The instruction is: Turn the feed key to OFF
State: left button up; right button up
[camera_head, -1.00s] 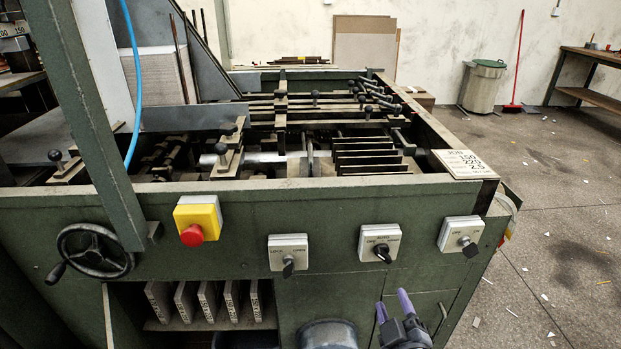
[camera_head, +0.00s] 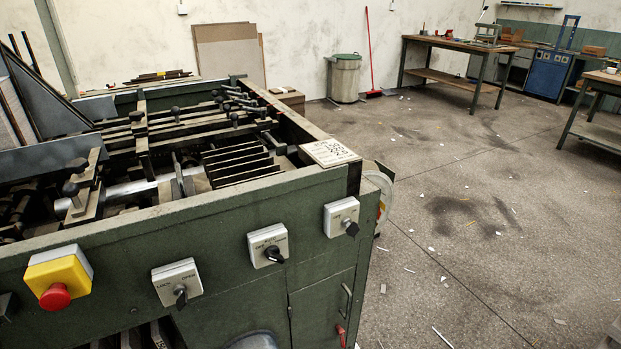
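Three grey switch boxes with black turn knobs sit on the green machine's front panel. The left one (camera_head: 177,283) is lettered LOCK and OPEN, and its knob points down. The middle one (camera_head: 268,245) has small lettering that I cannot read surely, and its knob points to the lower right. The right one (camera_head: 341,217) is near the panel's right end, and its knob also points to the lower right. I cannot tell from the lettering which is the feed key. Neither of my grippers is in view.
A red stop button on a yellow box (camera_head: 60,277) is left of the switches. A job card (camera_head: 329,152) lies on the machine's right corner. The floor (camera_head: 470,220) to the right is open, with paper scraps. A bin (camera_head: 343,78) and benches stand behind.

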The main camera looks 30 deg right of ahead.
aim_at(352, 230)
jog(key=z, duration=1.3)
